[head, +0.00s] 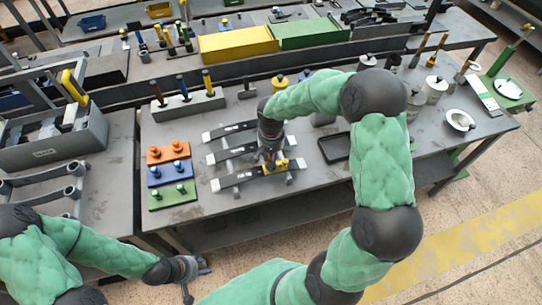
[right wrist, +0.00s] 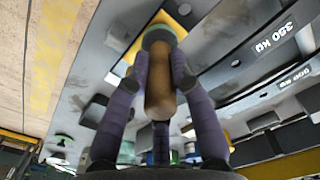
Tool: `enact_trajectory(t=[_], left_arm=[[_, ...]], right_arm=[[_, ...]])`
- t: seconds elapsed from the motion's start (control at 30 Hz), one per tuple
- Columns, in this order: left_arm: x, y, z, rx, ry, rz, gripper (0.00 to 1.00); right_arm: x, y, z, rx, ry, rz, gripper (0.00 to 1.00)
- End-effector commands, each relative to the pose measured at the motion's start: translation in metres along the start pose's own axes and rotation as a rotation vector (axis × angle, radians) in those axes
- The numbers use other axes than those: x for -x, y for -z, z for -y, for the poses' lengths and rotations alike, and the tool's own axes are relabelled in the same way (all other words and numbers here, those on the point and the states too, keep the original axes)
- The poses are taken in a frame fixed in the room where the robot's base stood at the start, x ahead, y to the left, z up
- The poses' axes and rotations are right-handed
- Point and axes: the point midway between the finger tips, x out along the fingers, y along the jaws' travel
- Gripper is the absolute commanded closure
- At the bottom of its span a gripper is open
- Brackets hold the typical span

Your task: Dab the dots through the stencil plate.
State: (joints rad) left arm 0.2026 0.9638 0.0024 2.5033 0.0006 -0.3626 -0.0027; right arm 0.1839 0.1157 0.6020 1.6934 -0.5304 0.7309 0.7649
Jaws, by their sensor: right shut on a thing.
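My right gripper (head: 269,158) points down over the nearest dark spring bar (head: 240,178) on the bench. It is shut on a brown-handled dabber (right wrist: 160,85), whose wide greenish-grey end points away from the wrist. A yellow stencil plate (head: 292,166) lies on that bar beside the gripper; it also shows behind the dabber's end in the right wrist view (right wrist: 165,19). Whether the dabber touches the plate is hidden. My left gripper (head: 190,275) hangs empty off the bench's front edge at lower left; its fingers look apart.
Two more bars (head: 232,130) lie behind. Orange (head: 168,152), blue (head: 169,173) and green (head: 173,193) blocks with pegs stand at left. A dark tray (head: 335,148) lies right of the bars. Pots with brushes (head: 434,88) and a white bowl (head: 460,120) stand at the right.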

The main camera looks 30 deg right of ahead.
Motion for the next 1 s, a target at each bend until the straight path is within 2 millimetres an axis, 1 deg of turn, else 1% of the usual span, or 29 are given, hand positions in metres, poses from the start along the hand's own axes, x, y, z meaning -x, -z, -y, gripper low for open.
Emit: enact_trajectory(t=[0.23, 0.37, 1.0], left_arm=[[0.000, 0.000, 0.000, 0.000, 0.000, 0.000, 0.60], [0.002, 0.000, -0.001, 0.000, 0.000, 0.000, 0.60], [0.028, -0.001, -0.010, 0.000, 0.000, 0.000, 0.60]], right_arm=[[-0.002, -0.002, 0.000, 0.001, -0.001, 0.004, 1.00], [0.002, -0.002, 0.000, 0.001, -0.001, 0.004, 1.00], [0.046, 0.000, 0.000, 0.001, -0.001, 0.001, 1.00]])
